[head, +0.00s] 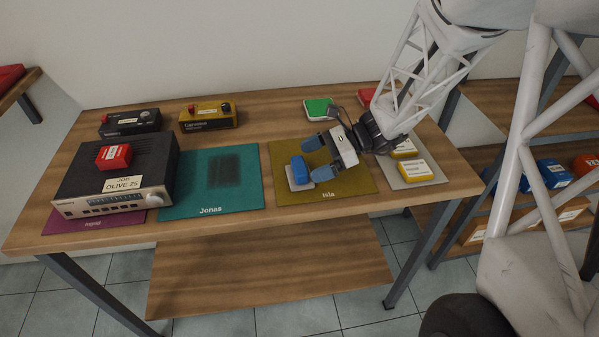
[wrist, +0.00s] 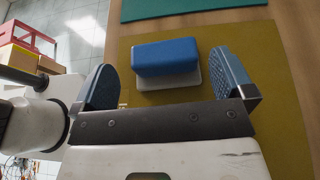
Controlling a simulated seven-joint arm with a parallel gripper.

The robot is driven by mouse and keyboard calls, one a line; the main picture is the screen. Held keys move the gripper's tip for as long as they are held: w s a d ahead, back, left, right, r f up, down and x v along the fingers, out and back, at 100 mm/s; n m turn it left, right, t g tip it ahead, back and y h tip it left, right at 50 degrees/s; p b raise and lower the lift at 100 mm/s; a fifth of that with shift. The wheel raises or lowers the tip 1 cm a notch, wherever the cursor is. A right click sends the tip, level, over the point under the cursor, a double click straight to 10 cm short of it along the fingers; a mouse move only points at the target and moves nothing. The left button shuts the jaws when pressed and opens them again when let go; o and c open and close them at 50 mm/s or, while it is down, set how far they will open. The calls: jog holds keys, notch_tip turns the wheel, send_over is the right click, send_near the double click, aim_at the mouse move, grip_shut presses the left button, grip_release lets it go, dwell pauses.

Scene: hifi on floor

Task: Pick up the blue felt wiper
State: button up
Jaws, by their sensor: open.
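The blue felt wiper (head: 300,170) is a small blue block with a pale grey base. It rests on the olive mat labelled Isla (head: 345,187). It also shows in the wrist view (wrist: 166,57), lying between and just beyond my two fingers. My gripper (head: 316,158) is open, with blue-grey finger pads, and comes in from the right over the mat. In the wrist view my gripper (wrist: 170,88) has one finger on each side of the wiper, with gaps to both. Nothing is held.
Left of it lie a teal mat labelled Jonas (head: 185,195) and a hi-fi receiver (head: 125,175) with a red box on it. Two small devices, black (head: 130,122) and yellow (head: 208,116), stand behind. A green-topped item (head: 318,107) and yellow boxes (head: 413,170) are near my arm.

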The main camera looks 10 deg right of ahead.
aim_at(300, 165)
jog(key=shift+a+f, duration=0.1)
jog(key=shift+a, duration=0.15)
jog(key=shift+a, duration=0.15)
jog(key=shift+x, duration=2.5)
jog(key=c, duration=0.8)
